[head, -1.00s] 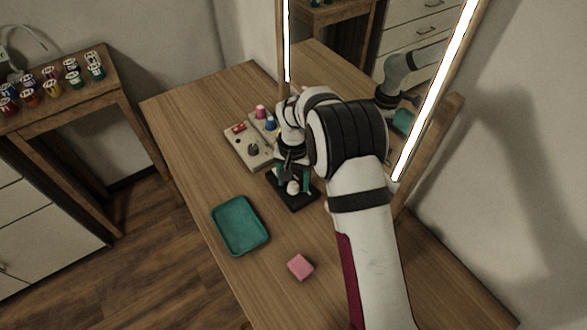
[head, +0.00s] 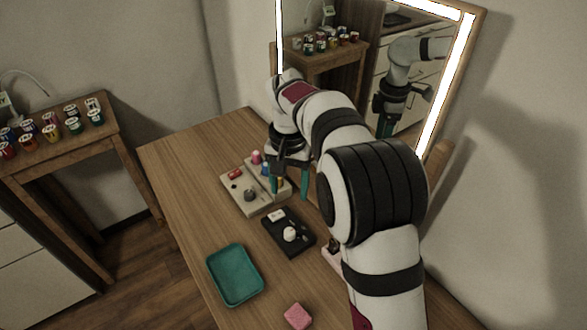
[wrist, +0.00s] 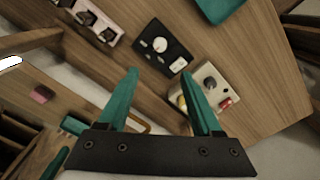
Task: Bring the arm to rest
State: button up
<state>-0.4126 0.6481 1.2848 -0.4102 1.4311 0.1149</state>
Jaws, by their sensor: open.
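My gripper (head: 289,188) is open and empty. It is raised above the table near the mirror, with its teal fingers pointing down in the head view. In that view the fingers overlap the right part of a beige panel with knobs (head: 241,199). In the wrist view the gripper (wrist: 159,72) has its fingers spread apart with nothing between them. A black tray (head: 274,238) with a white round piece (head: 290,234) on it lies below and in front; the tray also shows in the wrist view (wrist: 148,57).
A teal tray (head: 235,274) and a pink block (head: 298,316) lie nearer on the table. A lit mirror (head: 345,60) stands behind the arm. A side table (head: 52,160) with several small colored jars is at left. The table's left part is clear.

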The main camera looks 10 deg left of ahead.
jog(key=s+d+r+m, duration=0.2)
jog(key=s+d+r, duration=0.4)
jog(key=s+d, duration=0.25)
jog(key=s+d+f+m+y, duration=0.1)
jog(key=s+d, duration=0.2)
jog(key=s, duration=0.8)
jog(key=s+d+f+m, duration=0.1)
jog(key=s+d, duration=0.3)
jog(key=s, duration=0.7)
jog(key=shift+s+f+y, duration=0.25)
jog(key=shift+f+y, duration=0.1)
jog(key=shift+y, duration=0.05)
